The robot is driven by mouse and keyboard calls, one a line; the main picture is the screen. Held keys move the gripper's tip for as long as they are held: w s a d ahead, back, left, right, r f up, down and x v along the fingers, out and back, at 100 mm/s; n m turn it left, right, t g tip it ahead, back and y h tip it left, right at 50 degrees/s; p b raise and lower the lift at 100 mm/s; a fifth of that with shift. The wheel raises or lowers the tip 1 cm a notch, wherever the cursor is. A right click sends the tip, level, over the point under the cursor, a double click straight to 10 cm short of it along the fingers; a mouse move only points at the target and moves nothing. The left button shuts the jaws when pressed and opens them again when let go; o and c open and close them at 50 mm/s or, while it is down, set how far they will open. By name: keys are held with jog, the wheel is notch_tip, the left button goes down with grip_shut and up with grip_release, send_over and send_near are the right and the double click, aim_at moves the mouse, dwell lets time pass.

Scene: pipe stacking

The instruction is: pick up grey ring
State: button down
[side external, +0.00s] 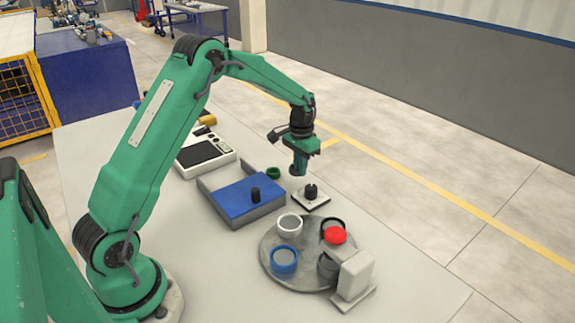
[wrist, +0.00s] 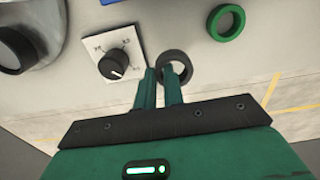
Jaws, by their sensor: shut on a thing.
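The grey ring (wrist: 187,66) is dark grey and sits at my fingertips in the wrist view. My gripper (wrist: 160,74) is shut on its wall, with one finger at the ring's opening and the other outside. In the side external view, my gripper (side external: 298,168) points down at the far side of the table, and the ring is small and partly hidden at the fingertips. I cannot tell whether it touches the table.
A white dial plate with a black knob (side external: 311,192) stands close by my gripper. A blue-topped box (side external: 236,192) stands to the left.

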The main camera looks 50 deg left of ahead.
jog(key=s+d+r, duration=0.3)
jog(key=d+r, duration=0.3)
jog(key=d, duration=0.4)
jog(key=shift+s+d+r, duration=0.15)
jog(key=shift+d+r, duration=0.1)
jog(key=shift+d, duration=0.15)
